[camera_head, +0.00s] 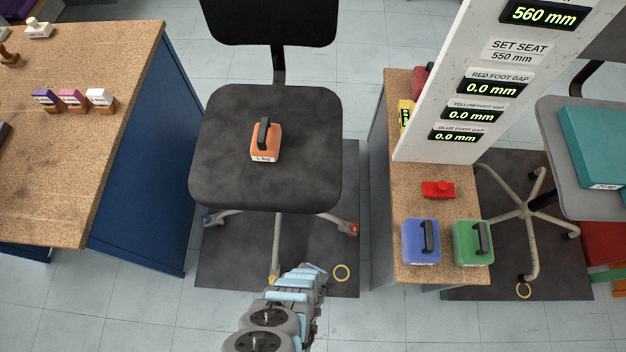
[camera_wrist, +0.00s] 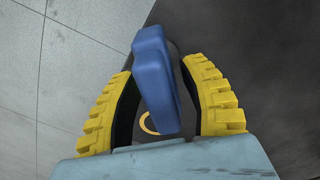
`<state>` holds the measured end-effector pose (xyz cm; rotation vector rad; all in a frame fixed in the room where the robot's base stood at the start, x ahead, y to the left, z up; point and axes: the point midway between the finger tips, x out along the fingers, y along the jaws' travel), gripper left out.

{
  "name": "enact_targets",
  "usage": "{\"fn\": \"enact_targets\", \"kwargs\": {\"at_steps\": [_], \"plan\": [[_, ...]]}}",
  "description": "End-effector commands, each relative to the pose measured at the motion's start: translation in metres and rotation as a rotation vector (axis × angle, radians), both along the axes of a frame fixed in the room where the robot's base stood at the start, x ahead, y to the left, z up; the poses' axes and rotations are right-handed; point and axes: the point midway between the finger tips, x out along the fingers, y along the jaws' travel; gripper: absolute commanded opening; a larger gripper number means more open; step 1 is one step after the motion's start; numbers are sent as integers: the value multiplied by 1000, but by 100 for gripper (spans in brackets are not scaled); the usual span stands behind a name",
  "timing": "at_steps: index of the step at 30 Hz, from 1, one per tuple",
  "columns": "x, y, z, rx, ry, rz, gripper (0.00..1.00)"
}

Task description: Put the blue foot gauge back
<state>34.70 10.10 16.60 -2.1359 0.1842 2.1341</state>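A blue block, seemingly the blue foot gauge (camera_wrist: 156,80), shows in the wrist view between the yellow fingers of my gripper (camera_wrist: 158,68). The fingers lean in on both sides of it, and I take them as shut on it; the contact on the right side is hard to make out. Its far end reaches past the fingertips. Floor tiles and the dark mat lie behind it. In the head view my arm reaches in front of the chair; the gripper and gauge are hidden there.
The black chair (camera_head: 225,180) carries an orange 1 kg weight (camera_head: 265,152). Blue and green weights (camera_head: 421,252) (camera_head: 472,253) and a red block (camera_head: 438,190) stand on the bench. The display panel (camera_head: 440,100) reads 0.0 mm for each gap. A yellow ring (camera_head: 342,273) lies on the mat.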

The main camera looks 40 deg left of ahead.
Motion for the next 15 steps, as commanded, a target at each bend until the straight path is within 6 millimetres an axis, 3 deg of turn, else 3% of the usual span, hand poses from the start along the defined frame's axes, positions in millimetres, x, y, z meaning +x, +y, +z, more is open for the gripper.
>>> {"fn": "enact_targets", "kwargs": {"at_steps": [8,15], "plan": [[0,0,6,0,0,0,42],[0,0,33,0,-1,-2,42]]}}
